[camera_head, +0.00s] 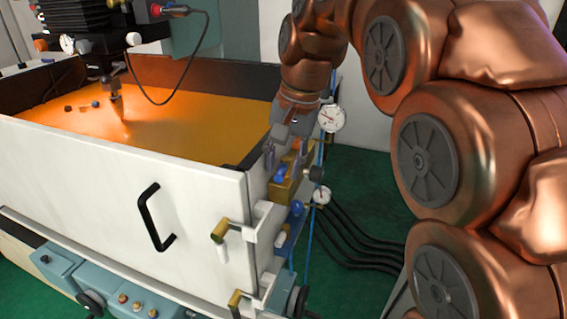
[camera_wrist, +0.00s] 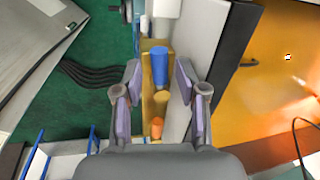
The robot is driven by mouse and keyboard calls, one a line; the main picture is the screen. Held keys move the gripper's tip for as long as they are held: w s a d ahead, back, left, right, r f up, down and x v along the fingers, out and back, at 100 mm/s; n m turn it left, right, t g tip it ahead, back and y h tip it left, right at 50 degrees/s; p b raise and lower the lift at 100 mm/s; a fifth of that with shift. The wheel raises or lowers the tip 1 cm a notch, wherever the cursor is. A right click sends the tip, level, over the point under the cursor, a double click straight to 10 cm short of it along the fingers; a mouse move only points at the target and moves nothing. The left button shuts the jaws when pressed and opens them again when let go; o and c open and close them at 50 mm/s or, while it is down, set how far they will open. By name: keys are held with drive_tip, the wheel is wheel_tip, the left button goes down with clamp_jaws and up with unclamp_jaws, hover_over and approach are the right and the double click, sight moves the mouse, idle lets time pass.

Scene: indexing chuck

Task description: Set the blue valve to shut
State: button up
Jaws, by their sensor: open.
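The blue valve handle (camera_wrist: 159,66) stands on a brass-coloured block (camera_wrist: 149,104) in the wrist view, between the tips of my open gripper (camera_wrist: 159,76). No contact with either finger is visible. A yellow round piece (camera_wrist: 160,98) and an orange piece (camera_wrist: 157,126) sit on the same block, nearer the palm. In the head view, my gripper (camera_head: 284,162) points down at the block, with the blue handle (camera_head: 279,175) just below the fingers. The valve's setting marks cannot be read.
A white-walled tank (camera_head: 130,170) with a black handle (camera_head: 154,216) stands to the left. Pressure gauges (camera_head: 331,118) are close to my gripper's right. Black hoses (camera_head: 350,235) run over the green floor. A white panel (camera_wrist: 200,60) flanks the block.

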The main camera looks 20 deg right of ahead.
drive_tip(key=v, duration=0.7)
drive_tip(key=shift+r, duration=0.15)
idle(0.4)
